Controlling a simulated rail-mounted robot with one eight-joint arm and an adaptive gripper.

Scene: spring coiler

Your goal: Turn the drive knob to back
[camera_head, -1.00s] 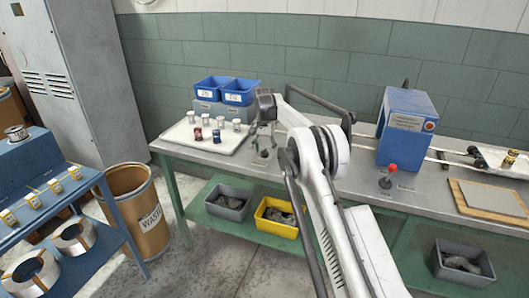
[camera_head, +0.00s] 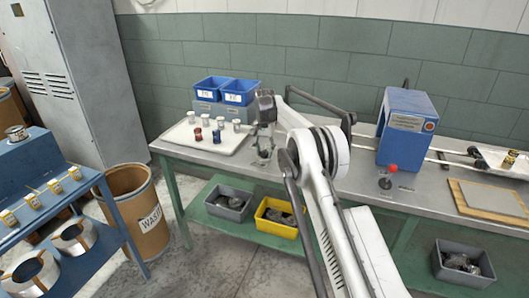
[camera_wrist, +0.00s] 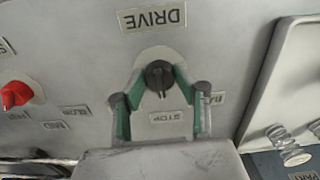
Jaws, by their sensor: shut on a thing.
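The black drive knob (camera_wrist: 158,75) sits on a pale round plate under the upside-down DRIVE label (camera_wrist: 153,18) in the wrist view. My gripper (camera_wrist: 160,80) has its green fingers closed in on both sides of the knob, shut on it. The knob's narrow grip lies roughly up-down in the picture, its lower end toward the STOP label (camera_wrist: 165,117). A label starting with "BA" (camera_wrist: 217,98) is partly hidden behind the right finger. In the head view my gripper (camera_head: 263,148) is low over the bench, and the knob is too small to make out.
A red knob (camera_wrist: 16,95) with speed labels is at the left of the wrist view. The pale tray (camera_head: 190,146) with several spools stands close left of my gripper. Blue bins (camera_head: 240,92) are behind. A blue machine (camera_head: 406,126) and red-topped lever (camera_head: 392,169) are at right.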

